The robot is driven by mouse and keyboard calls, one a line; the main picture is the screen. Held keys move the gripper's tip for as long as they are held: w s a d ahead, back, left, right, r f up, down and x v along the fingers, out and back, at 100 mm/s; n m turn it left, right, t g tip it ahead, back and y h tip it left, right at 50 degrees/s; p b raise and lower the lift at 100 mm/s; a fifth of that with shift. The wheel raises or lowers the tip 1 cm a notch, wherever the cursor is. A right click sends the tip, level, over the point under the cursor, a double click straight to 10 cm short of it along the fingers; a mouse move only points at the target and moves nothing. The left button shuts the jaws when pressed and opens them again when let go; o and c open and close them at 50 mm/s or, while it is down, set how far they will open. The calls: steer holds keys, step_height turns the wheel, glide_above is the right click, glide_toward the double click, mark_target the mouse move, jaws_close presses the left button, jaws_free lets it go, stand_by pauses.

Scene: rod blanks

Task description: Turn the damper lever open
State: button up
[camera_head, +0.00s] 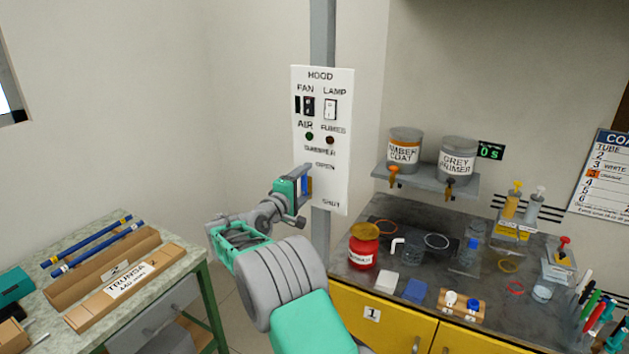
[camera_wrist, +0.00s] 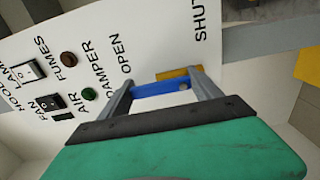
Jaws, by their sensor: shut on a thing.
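The white hood panel (camera_head: 321,130) hangs on a grey post, with the words DAMPER, OPEN and SHUT on its lower part; it also fills the upper left of the wrist view (camera_wrist: 80,30). The damper lever shows as a blue bar (camera_wrist: 160,88) with a brass-yellow piece (camera_wrist: 180,73) behind it. In the head view the lever (camera_head: 305,185) sits at a height between OPEN and SHUT. My gripper (camera_head: 302,183) is at the panel, shut on the blue bar, with one finger on each side in the wrist view (camera_wrist: 161,84). The lever's pivot is not clear.
A bench (camera_head: 350,280) with jars, cups and syringes stands right of the panel, below a shelf (camera_head: 425,178) with two paint cans. The wall left of the panel is bare.

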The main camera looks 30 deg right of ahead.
stand_by(0.4)
steer(key=o, duration=2.1)
steer(key=shift+c, duration=0.2)
steer(key=b+v, duration=0.2)
steer(key=v, duration=0.6)
steer(key=shift+w, duration=0.1)
